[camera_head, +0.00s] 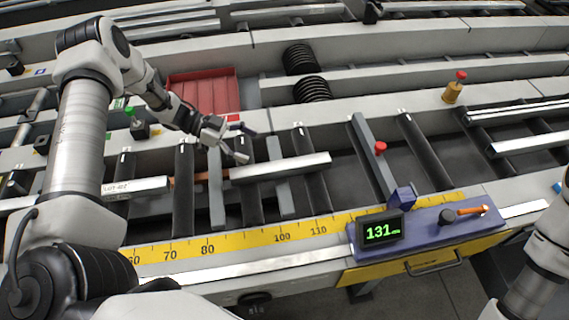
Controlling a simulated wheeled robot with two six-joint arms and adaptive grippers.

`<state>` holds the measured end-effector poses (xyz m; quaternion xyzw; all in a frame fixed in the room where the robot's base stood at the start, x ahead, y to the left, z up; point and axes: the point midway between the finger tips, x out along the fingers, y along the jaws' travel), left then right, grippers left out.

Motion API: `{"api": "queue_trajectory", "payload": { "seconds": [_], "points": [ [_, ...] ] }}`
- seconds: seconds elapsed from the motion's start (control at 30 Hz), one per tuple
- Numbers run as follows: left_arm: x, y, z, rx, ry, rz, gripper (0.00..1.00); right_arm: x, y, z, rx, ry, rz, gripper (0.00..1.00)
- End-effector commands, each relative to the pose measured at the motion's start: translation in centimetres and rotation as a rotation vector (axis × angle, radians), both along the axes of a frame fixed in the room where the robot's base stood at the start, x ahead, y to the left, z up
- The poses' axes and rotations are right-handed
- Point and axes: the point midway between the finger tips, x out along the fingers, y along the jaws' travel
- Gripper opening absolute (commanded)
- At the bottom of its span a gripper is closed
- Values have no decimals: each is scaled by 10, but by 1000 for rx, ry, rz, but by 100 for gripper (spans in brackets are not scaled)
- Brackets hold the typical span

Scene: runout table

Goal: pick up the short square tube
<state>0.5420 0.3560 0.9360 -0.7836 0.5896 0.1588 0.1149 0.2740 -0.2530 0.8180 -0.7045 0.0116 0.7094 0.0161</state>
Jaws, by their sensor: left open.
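A short, light grey square tube (290,166) lies across the black rollers in the middle of the runout table, above the yellow scale. My left gripper (246,142) is open and empty, just above and behind the tube's left part in the picture. A gap shows between the fingers and the tube, but I cannot tell how high they are above it. My right gripper is out of view; only part of my right arm shows at the lower right.
Another pale bar (138,186) lies to the left, partly near my left arm.

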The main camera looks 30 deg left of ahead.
Motion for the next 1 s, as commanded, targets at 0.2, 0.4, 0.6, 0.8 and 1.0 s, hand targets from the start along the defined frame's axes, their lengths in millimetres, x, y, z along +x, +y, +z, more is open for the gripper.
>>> {"api": "queue_trajectory", "payload": {
  "seconds": [0.2,0.4,0.6,0.8,1.0],
  "points": [
    [0,0,-45,0,0,0,87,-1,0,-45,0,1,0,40],
    [1,-7,-57,1,1,-3,87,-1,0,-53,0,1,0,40],
    [10,-31,-63,1,3,-3,87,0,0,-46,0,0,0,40],
    [23,-63,-74,0,3,-2,87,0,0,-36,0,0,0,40],
    [25,-70,-79,-1,-1,1,87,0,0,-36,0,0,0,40]
  ]
}}
